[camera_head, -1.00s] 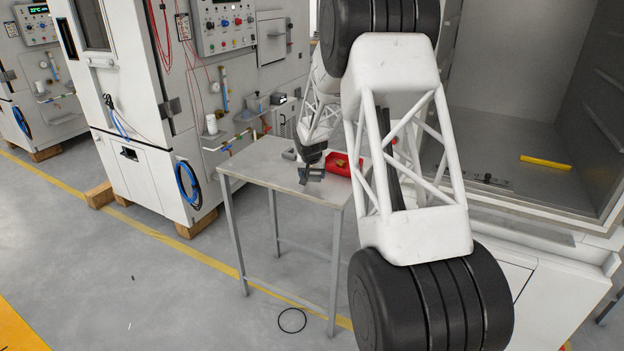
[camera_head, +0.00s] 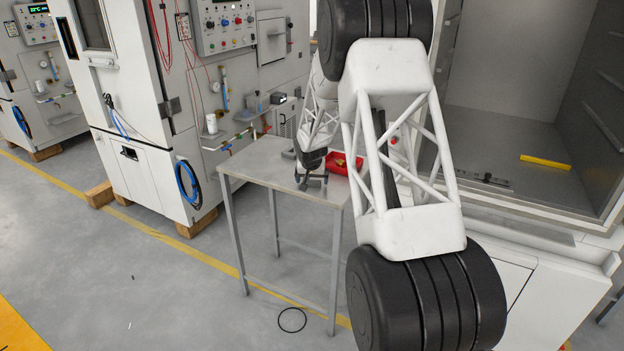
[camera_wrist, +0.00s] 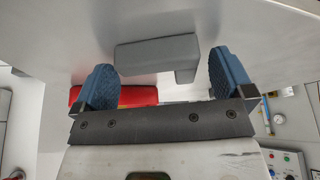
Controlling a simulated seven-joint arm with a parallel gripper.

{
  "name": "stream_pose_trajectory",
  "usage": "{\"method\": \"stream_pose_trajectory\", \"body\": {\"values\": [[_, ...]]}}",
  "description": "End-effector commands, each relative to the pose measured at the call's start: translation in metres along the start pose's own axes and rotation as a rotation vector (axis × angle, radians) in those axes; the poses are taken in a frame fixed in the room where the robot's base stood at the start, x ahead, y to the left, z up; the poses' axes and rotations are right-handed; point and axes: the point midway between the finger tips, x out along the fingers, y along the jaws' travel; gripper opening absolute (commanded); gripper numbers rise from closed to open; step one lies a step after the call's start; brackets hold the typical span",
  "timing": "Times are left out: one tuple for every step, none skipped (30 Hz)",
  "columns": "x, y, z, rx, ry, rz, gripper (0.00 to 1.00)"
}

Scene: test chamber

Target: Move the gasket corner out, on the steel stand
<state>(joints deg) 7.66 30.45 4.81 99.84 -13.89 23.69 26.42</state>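A grey L-shaped block, which looks like the gasket corner (camera_wrist: 155,54), shows in the wrist view ahead of and between my fingers. My gripper (camera_wrist: 165,80) is open, with its two blue ribbed fingers wide apart. A gap shows between the block and the right finger; the block's left end lies close to the left finger, and I cannot tell if they touch. In the head view my gripper (camera_head: 312,181) is low over the steel stand (camera_head: 255,165), near its right front part. The block cannot be told apart from the gripper there.
A red tray (camera_head: 345,162) with small yellowish contents sits at the stand's back right; it also shows in the wrist view (camera_wrist: 139,96). A small dark grey item (camera_head: 289,154) lies left of my arm. The stand's left half is clear. An open chamber (camera_head: 500,150) stands at right.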

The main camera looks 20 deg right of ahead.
Motion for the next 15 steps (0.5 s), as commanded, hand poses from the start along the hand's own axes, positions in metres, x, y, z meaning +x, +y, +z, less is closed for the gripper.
{"method": "stream_pose_trajectory", "body": {"values": [[0.0,0.0,0.0,0.0,0.0,0.0,0.99],[0.0,0.0,0.0,0.0,0.0,0.0,0.99],[0.0,0.0,0.0,0.0,0.0,0.0,0.99],[0.0,0.0,0.0,0.0,0.0,0.0,0.99],[0.0,0.0,0.0,0.0,0.0,0.0,0.99],[-0.001,0.0,0.0,0.0,0.0,0.0,0.99],[-0.001,0.0,-0.001,0.0,0.0,0.0,0.99],[-0.002,0.0,-0.001,0.0,0.0,0.0,0.99],[-0.003,0.0,-0.001,0.0,0.0,0.0,0.99],[-0.004,0.0,-0.001,0.0,0.0,0.0,0.99],[-0.005,0.0,-0.001,0.0,0.001,0.0,0.99],[-0.007,0.0,-0.001,0.0,0.001,0.0,0.99],[-0.009,0.0,-0.002,0.0,0.001,0.0,0.99],[-0.011,0.0,-0.002,0.0,0.001,0.0,0.99],[-0.013,0.0,-0.002,0.0,0.001,0.0,0.99]]}}
